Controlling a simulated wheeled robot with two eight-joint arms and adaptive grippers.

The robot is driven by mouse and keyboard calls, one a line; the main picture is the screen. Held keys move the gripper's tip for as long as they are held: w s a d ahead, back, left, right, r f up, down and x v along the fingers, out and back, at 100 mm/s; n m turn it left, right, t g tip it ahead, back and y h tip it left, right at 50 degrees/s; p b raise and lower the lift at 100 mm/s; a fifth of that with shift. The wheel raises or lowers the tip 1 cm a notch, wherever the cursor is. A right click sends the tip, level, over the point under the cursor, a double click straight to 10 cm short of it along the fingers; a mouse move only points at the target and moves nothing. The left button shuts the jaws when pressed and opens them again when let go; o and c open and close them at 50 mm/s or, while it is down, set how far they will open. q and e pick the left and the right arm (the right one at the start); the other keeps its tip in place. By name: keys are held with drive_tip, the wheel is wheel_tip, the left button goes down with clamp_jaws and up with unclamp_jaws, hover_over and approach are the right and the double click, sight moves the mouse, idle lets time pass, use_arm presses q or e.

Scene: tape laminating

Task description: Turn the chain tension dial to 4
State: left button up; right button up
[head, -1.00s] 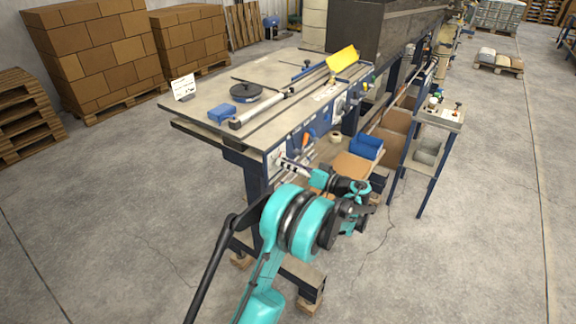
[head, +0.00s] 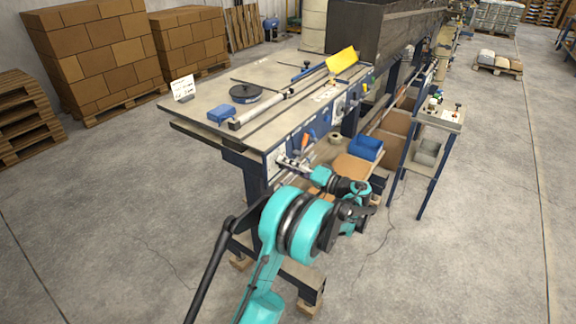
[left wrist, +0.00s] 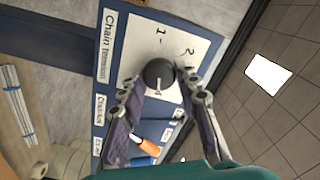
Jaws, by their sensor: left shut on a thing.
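The chain tension dial (left wrist: 159,76) is a dark round knob with a pale pointer, on a white plate (left wrist: 187,46) with handwritten numbers, of which 1 and 2 show in the left wrist view. A "Chain tension" label (left wrist: 106,44) is beside it. My left gripper (left wrist: 158,88) is shut on the dial, one finger on each side. In the head view my left gripper (head: 290,164) is at the near end panel of the machine table, and the dial is hidden there. The other numbers are hidden or unreadable. My right gripper is not in view.
An orange-handled control (left wrist: 146,145) is near the dial on the blue panel. The table top (head: 200,104) holds a black disc (head: 252,94) and a blue block (head: 221,115). A small stand (head: 437,116) is at the right. The floor at front left is clear.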

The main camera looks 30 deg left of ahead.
use_arm(q)
drive_tip(key=o, duration=1.1)
drive_tip(key=shift+o, duration=0.2)
drive_tip(key=d, duration=1.2)
drive_tip(key=shift+s, duration=0.45)
drive_tip(key=shift+a, duration=0.1)
